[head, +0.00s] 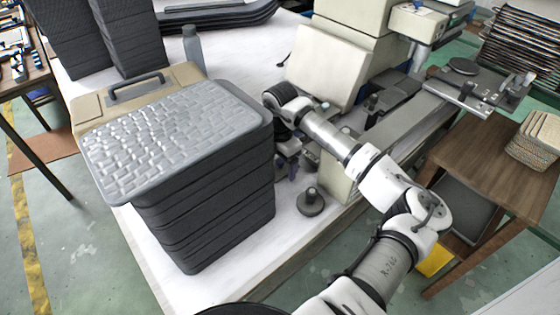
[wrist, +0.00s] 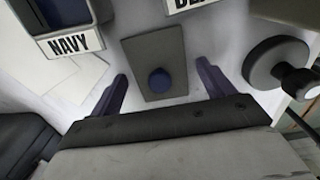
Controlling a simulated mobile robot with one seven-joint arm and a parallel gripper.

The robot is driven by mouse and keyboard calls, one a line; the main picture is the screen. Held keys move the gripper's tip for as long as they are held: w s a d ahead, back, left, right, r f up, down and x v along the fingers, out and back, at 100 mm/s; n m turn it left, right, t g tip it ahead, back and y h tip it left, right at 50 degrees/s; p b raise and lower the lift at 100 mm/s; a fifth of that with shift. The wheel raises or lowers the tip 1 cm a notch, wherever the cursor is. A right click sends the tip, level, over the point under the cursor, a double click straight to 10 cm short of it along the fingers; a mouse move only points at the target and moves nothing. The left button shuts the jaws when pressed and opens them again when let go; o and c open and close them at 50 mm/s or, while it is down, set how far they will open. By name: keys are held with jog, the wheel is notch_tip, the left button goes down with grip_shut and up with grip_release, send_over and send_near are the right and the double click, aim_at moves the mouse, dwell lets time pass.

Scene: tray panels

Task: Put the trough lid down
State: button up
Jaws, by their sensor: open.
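A grey rectangular plate with a round blue knob (wrist: 160,82), which looks like the trough lid, shows in the wrist view. It seems to lie flat over the white table; I cannot tell whether anything is under it. My gripper (wrist: 163,75) is open, with its two dark purple fingers apart on either side of the knob and plate. No finger appears to touch the knob. In the head view my gripper (head: 289,165) is low over the table, right of the tray stack and partly hidden. I cannot make out the lid there.
A tall stack of dark trays with a silver textured top (head: 180,135) stands left of my gripper. A dark round disc with a knob (head: 311,203) is near the table's front edge. A bin labelled NAVY (wrist: 67,25) is at the upper left. A cream machine (head: 330,65) stands behind.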

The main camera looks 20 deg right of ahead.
jog(key=shift+r, duration=0.1)
notch_tip(320, 180, up, 12)
jog(key=b, duration=0.2)
jog(key=shift+b, duration=0.35)
